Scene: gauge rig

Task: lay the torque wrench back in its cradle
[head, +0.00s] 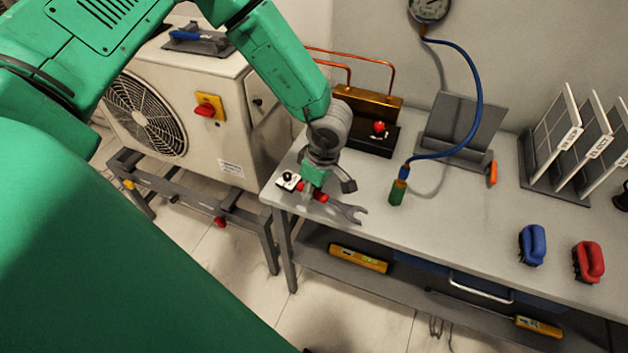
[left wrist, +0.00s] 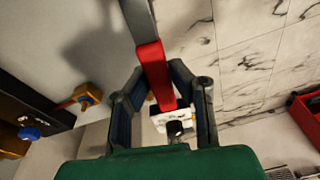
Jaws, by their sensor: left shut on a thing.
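My left gripper (head: 322,190) is shut on a wrench (head: 348,211) with a red grip and a grey open-ended head, above the front left of the bench. In the left wrist view the red grip (left wrist: 153,70) lies between the two dark fingers (left wrist: 163,110). A white block with a black knob (head: 288,181) lines up with the grip's end; I cannot tell whether it belongs to the wrench. It also shows in the left wrist view (left wrist: 172,121). I cannot make out for certain which thing is the cradle. My right gripper is out of view.
A grey sloped stand (head: 465,125), a green-ended blue hose (head: 398,191) and a black-based copper-pipe rig (head: 372,135) are on the bench (head: 440,215). Blue (head: 532,245) and red (head: 588,262) handled blocks stand right. Yellow tools (head: 357,258) lie on the lower shelf. A fan unit (head: 190,110) stands left.

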